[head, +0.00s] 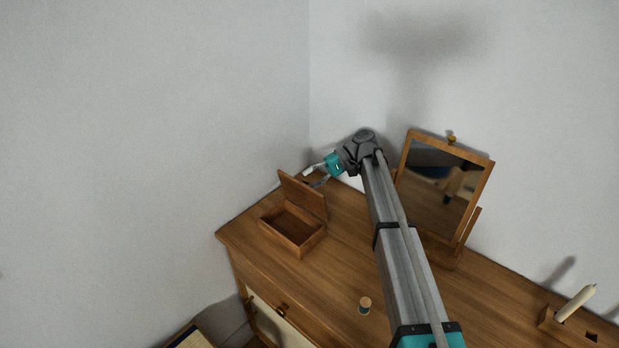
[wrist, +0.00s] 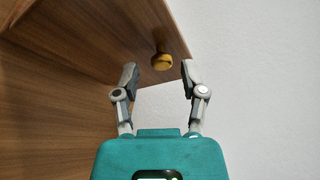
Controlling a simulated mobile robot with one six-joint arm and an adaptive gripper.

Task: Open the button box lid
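The wooden button box (head: 292,243) stands near the left end of the dresser top. Its lid (head: 302,195) is raised and stands up steeply from the box's back edge. The open inside looks empty from here. My gripper (head: 313,177) is behind the lid's upper right part in the head view. In the wrist view, my gripper (wrist: 160,78) has its two fingers spread apart with nothing between the tips. A small yellow knob (wrist: 161,60) on a wooden panel, seemingly the lid, lies just beyond the fingertips. I cannot tell whether a finger touches the panel.
A tilting mirror (head: 443,187) in a wooden frame stands right of my arm. A wooden holder with a pale stick (head: 575,302) is at the far right. Walls close in the back and left.

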